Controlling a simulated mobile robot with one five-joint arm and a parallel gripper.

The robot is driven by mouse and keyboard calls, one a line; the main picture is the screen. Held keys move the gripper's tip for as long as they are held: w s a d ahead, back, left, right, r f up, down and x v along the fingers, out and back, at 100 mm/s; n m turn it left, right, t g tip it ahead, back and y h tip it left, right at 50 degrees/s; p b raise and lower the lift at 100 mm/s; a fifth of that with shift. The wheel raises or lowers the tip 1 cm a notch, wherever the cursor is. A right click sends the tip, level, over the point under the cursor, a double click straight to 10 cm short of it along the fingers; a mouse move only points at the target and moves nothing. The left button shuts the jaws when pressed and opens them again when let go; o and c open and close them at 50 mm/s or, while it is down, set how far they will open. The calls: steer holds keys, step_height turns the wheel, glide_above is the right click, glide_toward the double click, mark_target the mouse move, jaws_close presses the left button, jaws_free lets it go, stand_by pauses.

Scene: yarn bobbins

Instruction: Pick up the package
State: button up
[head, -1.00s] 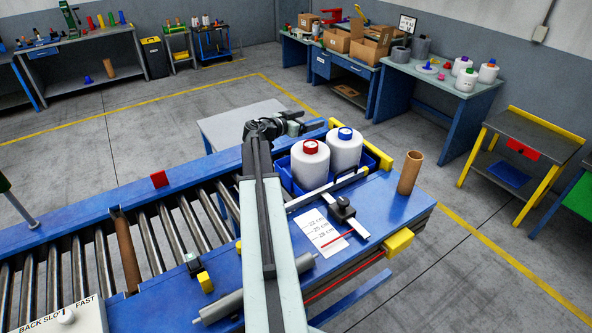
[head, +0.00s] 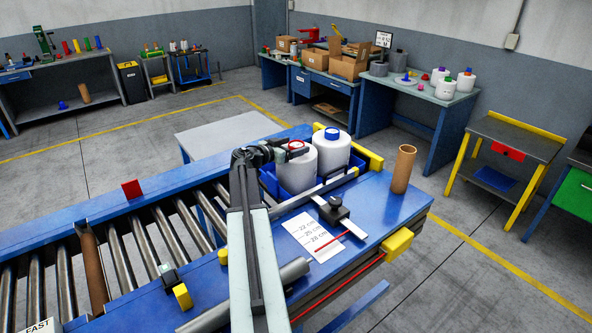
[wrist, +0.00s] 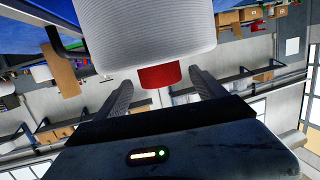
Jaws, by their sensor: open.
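A white yarn bobbin with a red cap (head: 297,172) stands upright in a blue tray (head: 268,182) on the blue table. A second white bobbin with a blue cap (head: 333,155) stands just behind it to the right. My gripper (head: 288,153) is at the red cap's left side and partly hides it in the head view. In the wrist view the open fingers (wrist: 163,88) flank the red cap (wrist: 160,76), with the white yarn body (wrist: 150,35) beyond. I cannot tell if a finger touches the cap. No item is clearly marked as a package.
A cardboard tube (head: 403,168) stands right of the tray. A black stop slide (head: 334,208) and a paper length scale (head: 312,236) lie in front. The roller conveyor (head: 130,250) runs left. Cardboard boxes (head: 348,62) sit on a back bench.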

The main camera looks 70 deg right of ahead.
mark_target(302, 144)
steer(key=b+x, duration=0.1)
steer(key=x, duration=0.4)
steer(key=shift+d+f, duration=0.2)
steer(key=shift+a, duration=0.1)
steer(key=shift+c, duration=0.3)
jaws_close()
